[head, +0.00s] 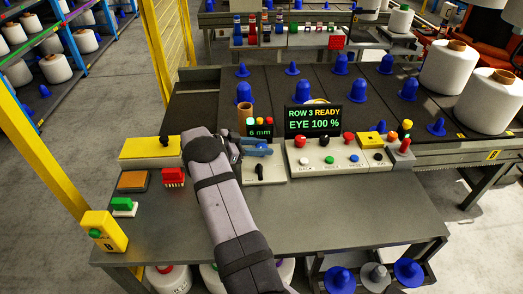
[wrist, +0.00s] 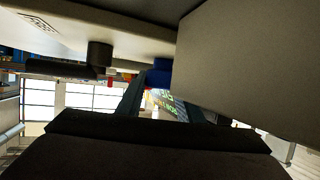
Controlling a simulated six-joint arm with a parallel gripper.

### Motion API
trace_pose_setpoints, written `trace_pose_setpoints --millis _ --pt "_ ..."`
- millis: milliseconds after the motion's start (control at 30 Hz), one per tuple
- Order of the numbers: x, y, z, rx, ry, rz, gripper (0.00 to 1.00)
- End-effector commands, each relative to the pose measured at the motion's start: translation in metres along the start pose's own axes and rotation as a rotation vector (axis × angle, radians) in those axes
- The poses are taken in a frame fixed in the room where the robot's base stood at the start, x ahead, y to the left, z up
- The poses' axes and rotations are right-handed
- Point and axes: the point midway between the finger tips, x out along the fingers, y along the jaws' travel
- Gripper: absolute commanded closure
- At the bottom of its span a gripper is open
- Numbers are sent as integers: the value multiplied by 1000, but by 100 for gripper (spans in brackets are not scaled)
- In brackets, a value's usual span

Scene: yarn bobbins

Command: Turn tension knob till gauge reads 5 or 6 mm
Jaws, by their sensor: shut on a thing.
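The tension gauge (head: 260,132) is a small dark display with green text reading 6 mm, at the back of the work table. My gripper (head: 252,147) is just below it in the head view, over a light panel, shut on a blue knob (head: 262,152). My arm hides part of this panel. In the wrist view the blue knob (wrist: 158,74) shows between the finger tips, under a pale panel face. A black knob (head: 259,172) stands on the panel in front; a dark round knob also shows at left in the wrist view (wrist: 98,55).
A screen (head: 314,119) reading ROW 3 READY, EYE 100 % stands right of the gauge, above a button panel (head: 330,163). A yellow box (head: 148,148) and a red block (head: 173,177) lie left of my arm. The table's front right is clear.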

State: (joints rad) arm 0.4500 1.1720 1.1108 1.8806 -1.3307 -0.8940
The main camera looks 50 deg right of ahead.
Motion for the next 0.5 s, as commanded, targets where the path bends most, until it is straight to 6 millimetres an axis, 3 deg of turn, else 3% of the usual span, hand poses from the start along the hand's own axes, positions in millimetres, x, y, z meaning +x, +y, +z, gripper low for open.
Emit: trace_pose_setpoints --millis 500 --pt "-1 0 -2 26 -2 54 89"
